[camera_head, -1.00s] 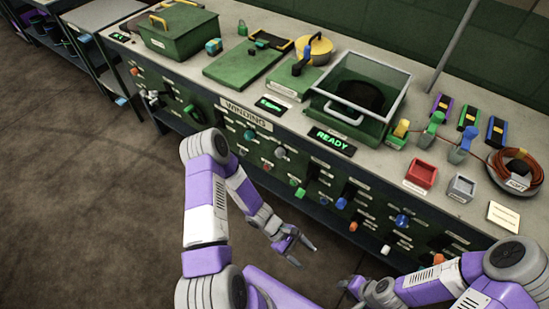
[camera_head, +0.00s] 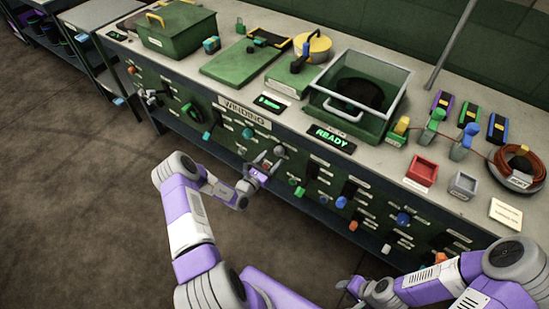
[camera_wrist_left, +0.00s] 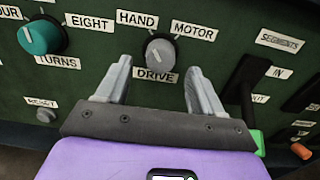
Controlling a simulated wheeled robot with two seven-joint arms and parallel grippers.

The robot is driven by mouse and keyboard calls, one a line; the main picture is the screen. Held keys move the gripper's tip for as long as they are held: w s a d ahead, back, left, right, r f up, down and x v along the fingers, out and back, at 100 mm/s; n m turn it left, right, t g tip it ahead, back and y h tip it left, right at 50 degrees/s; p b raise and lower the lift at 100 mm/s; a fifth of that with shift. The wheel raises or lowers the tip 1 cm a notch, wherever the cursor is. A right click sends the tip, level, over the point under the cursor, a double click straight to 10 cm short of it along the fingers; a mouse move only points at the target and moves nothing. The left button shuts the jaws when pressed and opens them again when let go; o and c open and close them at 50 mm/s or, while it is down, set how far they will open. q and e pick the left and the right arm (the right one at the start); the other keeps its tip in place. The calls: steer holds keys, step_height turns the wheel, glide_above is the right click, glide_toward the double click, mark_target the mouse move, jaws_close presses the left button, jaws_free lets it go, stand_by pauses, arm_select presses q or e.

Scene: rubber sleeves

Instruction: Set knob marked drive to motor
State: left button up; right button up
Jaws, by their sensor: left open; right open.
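The drive knob (camera_wrist_left: 160,51) is a round grey knob on the dark green panel, with the DRIVE label (camera_wrist_left: 156,75) below it. The HAND label (camera_wrist_left: 137,19) is at its upper left and the MOTOR label (camera_wrist_left: 194,32) at its upper right. I cannot tell surely which label its pale mark points to. My left gripper (camera_wrist_left: 158,85) is open, its two fingers below and to either side of the knob, apparently not touching it. In the head view my left gripper (camera_head: 265,160) is at the panel front. My right gripper (camera_head: 352,287) is open at the bottom, away from the panel.
A teal knob (camera_wrist_left: 41,36) marked TURNS sits left of the drive knob. A black lever (camera_wrist_left: 246,82) with a green end is close to the right finger. Below TURNS is a RESET button (camera_wrist_left: 44,115). A lit READY display (camera_head: 331,139) is above the panel's middle.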

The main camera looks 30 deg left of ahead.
mark_target(279, 151)
arm_select(q)
steer(key=shift+w+d, duration=0.1)
steer(key=shift+w, duration=1.35)
steer(key=c, duration=1.1)
steer(key=shift+o, duration=0.2)
